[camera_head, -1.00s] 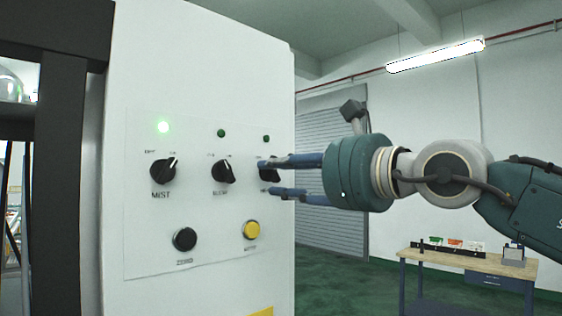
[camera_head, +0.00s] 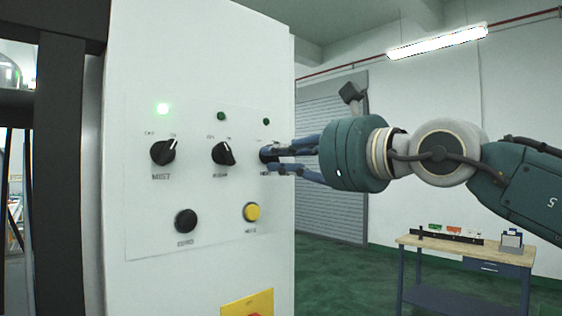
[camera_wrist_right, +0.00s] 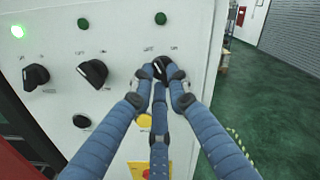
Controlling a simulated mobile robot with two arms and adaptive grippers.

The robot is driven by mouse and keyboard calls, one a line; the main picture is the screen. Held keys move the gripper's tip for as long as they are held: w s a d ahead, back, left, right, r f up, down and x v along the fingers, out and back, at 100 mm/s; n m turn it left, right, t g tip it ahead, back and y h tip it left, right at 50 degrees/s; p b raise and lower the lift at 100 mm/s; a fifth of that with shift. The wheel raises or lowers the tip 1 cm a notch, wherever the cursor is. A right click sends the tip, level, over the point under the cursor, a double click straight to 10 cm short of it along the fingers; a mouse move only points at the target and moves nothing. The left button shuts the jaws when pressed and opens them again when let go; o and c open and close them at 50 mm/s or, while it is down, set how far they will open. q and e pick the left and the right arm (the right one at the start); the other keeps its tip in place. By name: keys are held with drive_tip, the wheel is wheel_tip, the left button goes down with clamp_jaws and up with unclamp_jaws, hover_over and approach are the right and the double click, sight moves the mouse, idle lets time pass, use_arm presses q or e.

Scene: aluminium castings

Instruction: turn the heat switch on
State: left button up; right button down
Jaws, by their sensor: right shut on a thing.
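The heat switch (camera_head: 266,154) is the rightmost black rotary knob in the top row of the white panel (camera_head: 140,235). My right gripper (camera_head: 276,160) comes in from the right and is shut on this knob. In the right wrist view, the gripper's blue fingers (camera_wrist_right: 161,88) close around the heat switch (camera_wrist_right: 159,67) from both sides and below. The fingers hide part of the knob, so its pointer direction is hard to tell. The small lamp (camera_head: 266,122) above it is dark green, unlit. My left gripper does not show.
The mist knob (camera_head: 163,152), under a lit green lamp (camera_head: 163,109), and a middle knob (camera_head: 223,153) stand to the left. A black button (camera_head: 186,221) and a yellow button (camera_head: 252,212) sit below. A workbench (camera_head: 465,255) stands far right.

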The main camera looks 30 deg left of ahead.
drive_tip(key=m+b, duration=0.2)
drive_tip(key=b, duration=0.1)
drive_tip(key=shift+f+m, duration=0.1)
drive_tip(key=shift+m, duration=0.3)
drive_tip(key=shift+s+m+b, duration=0.1)
drive_tip(key=shift+m+b, duration=0.8)
drive_tip(key=shift+m, duration=0.1)
drive_tip(key=shift+r+m+b, duration=0.25)
drive_tip(key=shift+m+b, duration=0.45)
drive_tip(key=shift+m, duration=0.9)
drive_tip(key=shift+r+m+b, duration=0.25)
drive_tip(key=shift+m+b, duration=0.45)
drive_tip(key=shift+m, duration=0.9)
drive_tip(key=shift+d+r, duration=0.1)
drive_tip(key=c, duration=1.7)
unclamp_jaws()
drive_tip(key=shift+f, duration=0.2)
